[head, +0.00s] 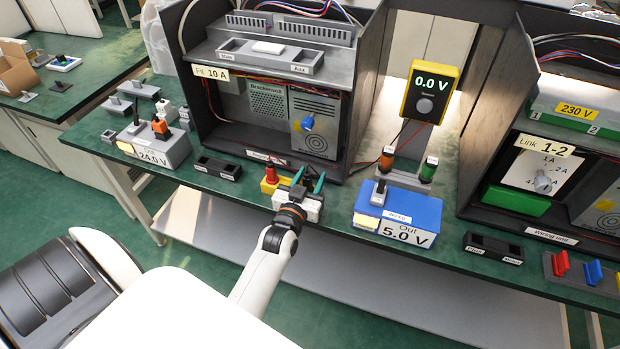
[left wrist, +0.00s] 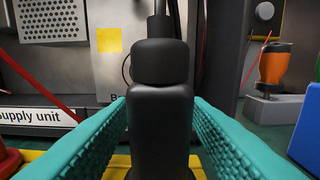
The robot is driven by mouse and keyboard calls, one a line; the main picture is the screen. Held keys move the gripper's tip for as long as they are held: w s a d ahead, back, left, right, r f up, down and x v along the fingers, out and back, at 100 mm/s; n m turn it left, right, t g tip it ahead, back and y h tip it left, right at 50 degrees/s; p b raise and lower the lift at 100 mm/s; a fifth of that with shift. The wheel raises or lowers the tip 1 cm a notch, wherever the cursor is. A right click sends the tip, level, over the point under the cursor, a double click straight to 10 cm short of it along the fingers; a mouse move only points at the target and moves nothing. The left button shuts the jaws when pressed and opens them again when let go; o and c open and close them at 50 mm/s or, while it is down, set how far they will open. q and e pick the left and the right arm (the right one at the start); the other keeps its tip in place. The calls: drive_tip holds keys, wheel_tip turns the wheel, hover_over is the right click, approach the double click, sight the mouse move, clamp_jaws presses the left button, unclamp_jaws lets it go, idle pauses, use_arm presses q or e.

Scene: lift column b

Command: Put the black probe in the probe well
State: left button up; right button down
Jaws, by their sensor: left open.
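The black probe (left wrist: 160,120) stands upright in the middle of the left wrist view, its thin cable end going up. My left gripper (head: 308,182) is open, its teal fingers on either side of the probe. In the head view the gripper largely hides the probe. A yellow holder (head: 268,187) with a red probe (head: 270,173) is just left of the gripper; its yellow also shows under the black probe in the wrist view. I cannot tell which holder is the probe well; a dark two-slot block (head: 493,247) has labels too small to read. My right gripper is not in view.
A blue 5.0 V box (head: 425,215) stands right of the gripper. Behind it are an orange handle (head: 386,158), a green handle (head: 428,170) and a yellow meter (head: 430,92) reading 0.0 V. The open cabinet (head: 345,130) rises behind the gripper. Another dark block (head: 217,168) lies left.

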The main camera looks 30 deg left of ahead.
use_arm(q)
drive_tip(key=v, duration=1.2)
drive_tip(key=shift+f, duration=0.1)
